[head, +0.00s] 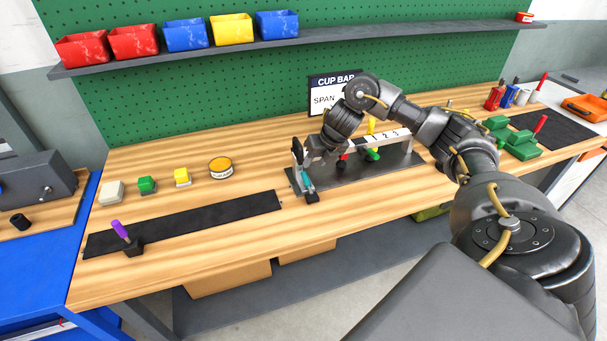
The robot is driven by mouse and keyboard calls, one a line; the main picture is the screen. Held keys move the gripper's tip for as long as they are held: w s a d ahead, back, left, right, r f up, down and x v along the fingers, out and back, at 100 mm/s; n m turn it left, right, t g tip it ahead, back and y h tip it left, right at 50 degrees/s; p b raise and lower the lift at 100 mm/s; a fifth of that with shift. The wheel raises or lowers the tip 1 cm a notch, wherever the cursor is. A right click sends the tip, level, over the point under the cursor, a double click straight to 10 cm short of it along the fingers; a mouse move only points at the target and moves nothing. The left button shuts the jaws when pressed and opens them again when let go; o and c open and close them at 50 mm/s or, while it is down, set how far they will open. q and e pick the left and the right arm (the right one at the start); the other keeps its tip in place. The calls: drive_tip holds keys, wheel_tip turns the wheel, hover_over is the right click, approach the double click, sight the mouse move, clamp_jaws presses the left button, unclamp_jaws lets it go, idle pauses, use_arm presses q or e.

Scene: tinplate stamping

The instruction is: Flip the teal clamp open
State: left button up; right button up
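The teal clamp (306,184) is a small grey and teal piece at the left end of a dark base plate (402,169). An upright grey part with a dark top rises at its left side; whether this is its lever or part of my gripper is hard to tell. My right gripper (313,155) is just above the clamp, its wrist coming in from the right. The fingers are small and dark here, so I cannot tell whether they are open, shut or touching the clamp. My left gripper is not in view.
A white bar (391,137) with marks stands over the plate, with red, green and yellow pieces near it. A "CUP BAR" sign (322,98) stands behind. A black strip (190,222), a purple-handled tool (120,230) and small blocks lie left. Bare wood lies between.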

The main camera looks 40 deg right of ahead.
hover_over(306, 177)
drive_tip(key=s, duration=0.3)
drive_tip(key=f, duration=0.4)
drive_tip(key=shift+w+d+f+p, duration=0.15)
drive_tip(key=shift+d+f+p, duration=0.15)
drive_tip(key=x, duration=0.3)
drive_tip(key=shift+w+a+f, duration=0.1)
drive_tip(key=shift+w+f, duration=0.15)
drive_tip(key=shift+f, duration=0.05)
drive_tip(key=shift+w+f, duration=0.1)
drive_tip(key=shift+f, duration=0.2)
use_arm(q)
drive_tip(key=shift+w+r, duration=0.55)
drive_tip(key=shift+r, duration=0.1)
use_arm(e)
drive_tip(key=shift+w+f, duration=0.15)
drive_tip(key=shift+f, duration=0.15)
clamp_jaws()
